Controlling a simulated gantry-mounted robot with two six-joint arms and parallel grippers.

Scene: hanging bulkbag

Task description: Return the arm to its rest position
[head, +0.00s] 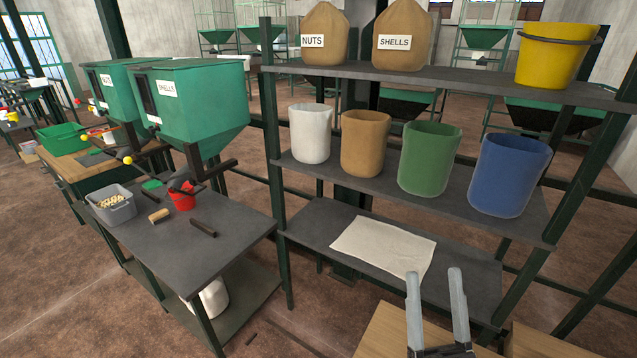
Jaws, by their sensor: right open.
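My right gripper (434,274) comes up from the bottom edge, right of centre, in the head view. Its two grey fingers stand apart with nothing between them, so it is open and empty. It appears in front of the lowest shelf (470,272), to the right of a cream cloth (385,245) lying flat there. My left gripper is not in view.
The rack holds white, tan, green and blue buckets (514,172) on its middle shelf, with sacks and a yellow bucket (555,52) on top. A dark table (185,235) at left carries a grey bin (112,205) and a red cup (183,200). Cardboard boxes (385,330) are beside my gripper.

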